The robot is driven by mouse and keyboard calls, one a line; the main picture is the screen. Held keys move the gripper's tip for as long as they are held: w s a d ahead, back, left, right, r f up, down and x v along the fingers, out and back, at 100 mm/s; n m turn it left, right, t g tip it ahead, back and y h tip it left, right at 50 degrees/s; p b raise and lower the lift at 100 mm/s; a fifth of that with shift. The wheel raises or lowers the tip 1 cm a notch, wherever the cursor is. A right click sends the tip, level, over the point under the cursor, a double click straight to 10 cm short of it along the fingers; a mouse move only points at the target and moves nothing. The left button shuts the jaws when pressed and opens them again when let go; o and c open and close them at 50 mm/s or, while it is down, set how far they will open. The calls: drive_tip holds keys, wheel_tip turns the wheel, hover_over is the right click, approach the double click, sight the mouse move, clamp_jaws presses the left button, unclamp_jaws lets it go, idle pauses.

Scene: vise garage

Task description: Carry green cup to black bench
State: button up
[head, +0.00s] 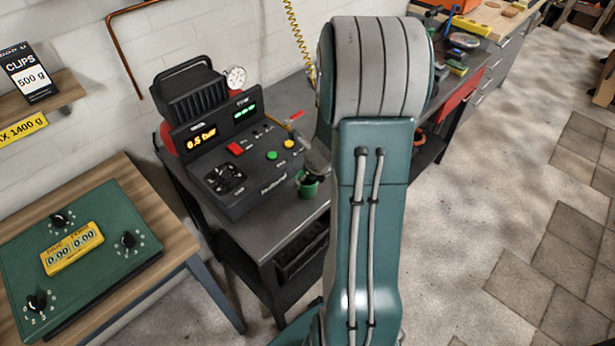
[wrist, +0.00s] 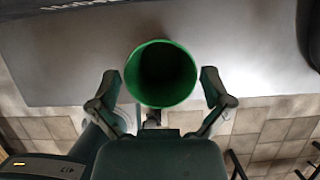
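The green cup (head: 307,187) is at the front right part of the dark grey-topped, black-framed bench (head: 285,225) in the head view, partly covered by my gripper. It looks upright and seems to stand on the bench top. In the wrist view, the cup (wrist: 160,75) shows its round open mouth and dark inside, with the grey bench top (wrist: 70,65) behind it. My gripper (wrist: 158,76) has one finger on each side of the cup. The fingers are spread, with a small gap between each fingertip and the cup. The cup's base is hidden.
A black control machine (head: 240,150) with lit displays fills the back left of the bench. A wooden table (head: 165,220) with a green panel (head: 80,250) stands at the left. A cluttered workbench (head: 465,45) stands at the back right. Tiled floor lies open at the right.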

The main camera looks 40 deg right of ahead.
drive_tip(key=shift+r, duration=0.1)
drive_tip(key=v, duration=1.2)
drive_tip(key=s+a+r+n, duration=0.1)
drive_tip(key=a+r+n, duration=0.3)
drive_tip(key=a+n, duration=0.45)
drive_tip(key=a+r+n, duration=0.5)
drive_tip(key=a+n, duration=0.2)
drive_tip(key=n, duration=0.2)
drive_tip(key=s+a+r+n, duration=0.1)
drive_tip(key=s+a+n, duration=0.3)
drive_tip(key=n, duration=0.5)
drive_tip(key=s+a+r+n+t, duration=0.1)
drive_tip(key=s+a+n, duration=0.3)
drive_tip(key=n, duration=0.4)
drive_tip(key=shift+s+a+r+n, duration=0.15)
drive_tip(key=shift+a+r+n, duration=0.2)
drive_tip(key=shift+r, duration=0.4)
